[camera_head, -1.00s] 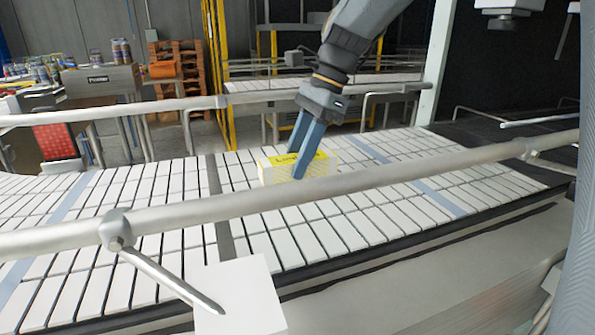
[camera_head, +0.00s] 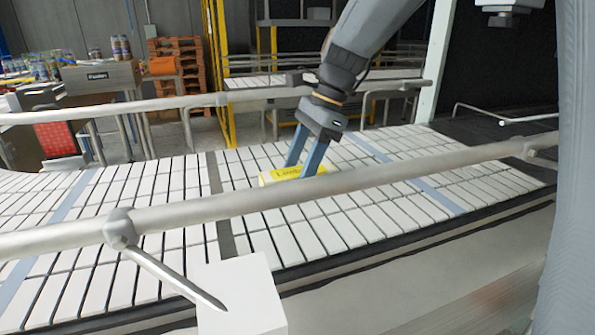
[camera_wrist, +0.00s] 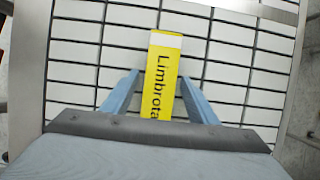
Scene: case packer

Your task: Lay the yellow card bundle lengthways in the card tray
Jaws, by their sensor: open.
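The yellow card bundle (camera_head: 278,175), with dark lettering, lies on the white slatted conveyor, partly hidden behind the near guard rail and my fingers. In the wrist view the bundle (camera_wrist: 164,70) shows a white band at its far end, and its near end is hidden by my gripper. My gripper (camera_head: 303,168) is open, its two blue-grey fingers pointing down at the bundle. In the wrist view my gripper (camera_wrist: 160,78) has one finger on each side of the bundle, with a visible gap at the left. I cannot make out a card tray in either view.
The near guard rail (camera_head: 220,205) runs across in front of the conveyor (camera_head: 110,205), and a far rail (camera_head: 150,104) runs behind it. A white block (camera_head: 240,295) stands at the near edge. The conveyor around the bundle is clear.

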